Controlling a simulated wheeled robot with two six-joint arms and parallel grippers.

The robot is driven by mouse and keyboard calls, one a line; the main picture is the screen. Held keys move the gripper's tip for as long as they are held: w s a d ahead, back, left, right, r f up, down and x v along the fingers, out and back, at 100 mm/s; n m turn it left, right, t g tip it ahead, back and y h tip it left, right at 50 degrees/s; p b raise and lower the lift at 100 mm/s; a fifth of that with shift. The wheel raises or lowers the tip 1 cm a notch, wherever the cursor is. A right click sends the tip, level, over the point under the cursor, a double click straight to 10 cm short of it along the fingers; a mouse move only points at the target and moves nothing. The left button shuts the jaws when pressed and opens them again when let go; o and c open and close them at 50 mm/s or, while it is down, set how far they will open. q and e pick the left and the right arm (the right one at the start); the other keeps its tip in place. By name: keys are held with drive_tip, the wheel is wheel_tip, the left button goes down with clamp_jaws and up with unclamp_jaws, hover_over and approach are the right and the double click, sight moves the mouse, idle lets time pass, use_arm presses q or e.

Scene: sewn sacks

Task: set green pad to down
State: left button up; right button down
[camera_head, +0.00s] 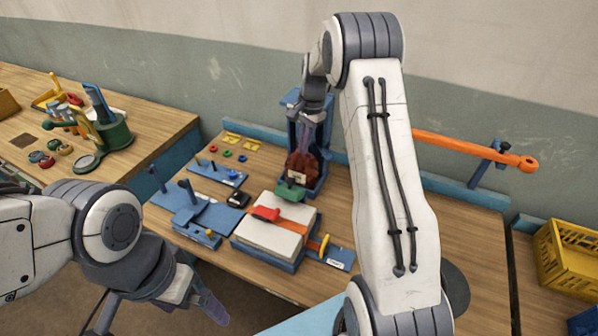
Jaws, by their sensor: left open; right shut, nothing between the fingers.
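The green pad (289,194) is at the front foot of a blue upright stand (318,135) at the back middle of the table. A dark red-brown sack (303,167) is in the stand, just behind and above the pad. My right gripper (304,138) reaches down from above in front of the stand. Its fingers are shut and empty, just above the sack; whether they touch it I cannot tell. My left gripper (210,306) is open and empty at the lower left, in front of the table's front edge, well away from the pad.
An orange bar (470,147) extends at the back right. A yellow crate (566,262) is far right. My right arm hides part of the table.

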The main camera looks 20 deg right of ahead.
drive_tip(key=m, duration=0.2)
drive_tip(key=p, duration=0.4)
hover_over(298, 188)
drive_tip(key=d, duration=0.1)
wheel_tip(298, 188, down, 10)
drive_tip(key=r, duration=0.1)
drive_tip(key=shift+w+f, duration=0.3)
drive_tip(key=shift+w, duration=0.1)
drive_tip(key=shift+a, duration=0.15)
drive_tip(key=shift+s+a, duration=0.1)
drive_tip(key=shift+r+b, duration=0.1)
drive_tip(key=shift+b, duration=0.2)
drive_tip(key=shift+s+h, duration=0.1)
drive_tip(key=shift+h, duration=0.3)
drive_tip(key=shift+s+a+t, duration=0.1)
drive_tip(key=shift+a+t, duration=0.1)
drive_tip(key=shift+t, duration=0.1)
